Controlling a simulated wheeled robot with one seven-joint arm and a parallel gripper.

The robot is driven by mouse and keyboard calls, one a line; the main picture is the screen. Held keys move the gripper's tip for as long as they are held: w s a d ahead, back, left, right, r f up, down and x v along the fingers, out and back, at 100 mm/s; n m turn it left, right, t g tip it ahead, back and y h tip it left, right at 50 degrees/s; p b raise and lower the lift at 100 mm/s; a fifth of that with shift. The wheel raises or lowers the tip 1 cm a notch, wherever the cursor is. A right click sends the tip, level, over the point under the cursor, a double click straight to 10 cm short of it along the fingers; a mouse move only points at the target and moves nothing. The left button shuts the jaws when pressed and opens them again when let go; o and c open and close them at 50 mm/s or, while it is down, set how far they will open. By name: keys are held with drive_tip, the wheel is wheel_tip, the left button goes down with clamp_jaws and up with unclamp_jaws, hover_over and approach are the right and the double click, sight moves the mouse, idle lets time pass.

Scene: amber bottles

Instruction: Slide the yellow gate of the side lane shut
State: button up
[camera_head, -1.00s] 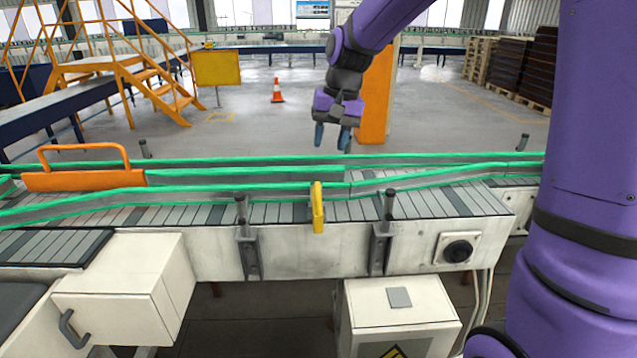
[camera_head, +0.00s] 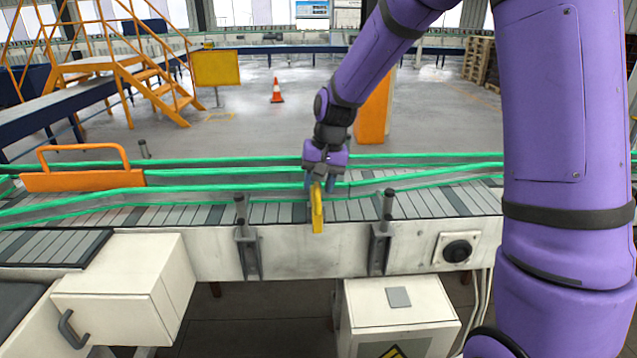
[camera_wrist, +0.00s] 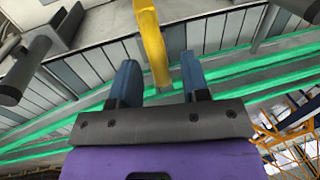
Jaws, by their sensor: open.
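The yellow gate (camera_head: 317,210) is a narrow upright piece at the near edge of the conveyor, between two dark posts. In the wrist view the yellow gate (camera_wrist: 152,40) reaches down from the top into the space between my two blue fingers. My gripper (camera_head: 322,184) is open, just above and behind the gate in the head view. The wrist view shows my gripper (camera_wrist: 160,82) with a finger on each side of the gate's end and visible gaps. The gate's lower part is against the conveyor's side.
Green-edged guide rails (camera_head: 220,172) run along the conveyor. Dark posts stand left (camera_head: 241,210) and right (camera_head: 388,208) of the gate. An orange handled piece (camera_head: 80,175) sits on the left. A white box (camera_head: 399,315) stands below.

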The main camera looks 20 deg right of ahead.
clamp_jaws()
drive_tip(key=w, duration=0.2)
drive_tip(key=w+d, duration=0.1)
drive_tip(key=w, duration=0.2)
drive_tip(key=shift+w+d, duration=0.3)
drive_tip(key=shift+d, duration=0.1)
drive_tip(key=shift+w+d, duration=0.1)
drive_tip(key=shift+w, duration=0.25)
unclamp_jaws()
drive_tip(key=shift+w, duration=0.1)
drive_tip(key=shift+r, duration=0.1)
wheel_tip(320, 180, up, 10)
drive_tip(key=d, duration=0.2)
drive_tip(key=shift+s+r, duration=0.2)
drive_tip(key=shift+s, duration=0.2)
